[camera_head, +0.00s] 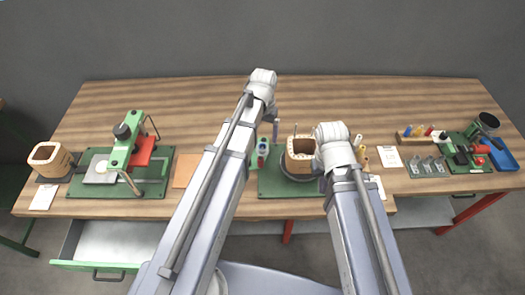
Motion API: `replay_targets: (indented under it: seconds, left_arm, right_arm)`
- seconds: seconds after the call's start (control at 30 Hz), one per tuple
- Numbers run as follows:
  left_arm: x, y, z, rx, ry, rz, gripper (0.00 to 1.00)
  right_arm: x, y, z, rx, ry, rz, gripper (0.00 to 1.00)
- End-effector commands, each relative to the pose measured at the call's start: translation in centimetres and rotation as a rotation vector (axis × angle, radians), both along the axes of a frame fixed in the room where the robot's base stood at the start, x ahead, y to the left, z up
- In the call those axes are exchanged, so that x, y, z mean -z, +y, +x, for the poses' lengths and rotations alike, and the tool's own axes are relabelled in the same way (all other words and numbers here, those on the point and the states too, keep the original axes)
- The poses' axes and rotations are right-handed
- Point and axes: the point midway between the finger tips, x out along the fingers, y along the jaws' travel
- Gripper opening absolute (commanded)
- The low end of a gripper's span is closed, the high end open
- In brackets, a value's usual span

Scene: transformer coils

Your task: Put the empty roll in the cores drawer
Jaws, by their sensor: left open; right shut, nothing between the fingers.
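An open drawer (110,266) with a green front and grey inside juts out below the bench at the left; it looks empty, and I cannot read a label on it. Small cream and tan rolls (363,153) stand beside my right wrist; I cannot tell which, if any, is the empty roll. My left gripper (276,132) is open, pointing down above the bench behind a small rack. My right gripper (322,184) is shut and empty beside the green plate; my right arm largely hides it.
A square tan coil former (298,150) stands on a green plate (275,187) between my arms. A green press (128,145) and another former (48,158) are at the left. Tools, brackets and a blue tray (503,159) fill the right end. The back of the bench is clear.

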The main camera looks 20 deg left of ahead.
Motion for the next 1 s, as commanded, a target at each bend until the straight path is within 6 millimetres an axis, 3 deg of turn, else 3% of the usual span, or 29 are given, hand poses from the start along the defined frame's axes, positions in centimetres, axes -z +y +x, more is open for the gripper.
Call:
replay_targets:
  seconds: [0.27,0.63,0.93,1.0]
  left_arm:
    - [0.9,0.0,-0.1,0.0,0.0,0.0,0.88]
    - [5.1,0.1,-0.3,0.0,0.0,0.0,0.88]
    - [5.2,0.1,-0.3,0.0,0.0,0.0,0.88]
    - [5.2,0.1,-0.3,0.0,0.0,0.0,0.82]
  right_arm:
    - [0.9,0.0,0.0,0.0,0.0,0.0,0.0]
    - [5.1,0.0,0.0,0.001,0.0,0.0,0.0]
    - [5.2,0.0,0.0,0.001,0.0,0.0,0.0]
    - [5.2,0.0,0.0,0.001,0.0,0.0,0.0]
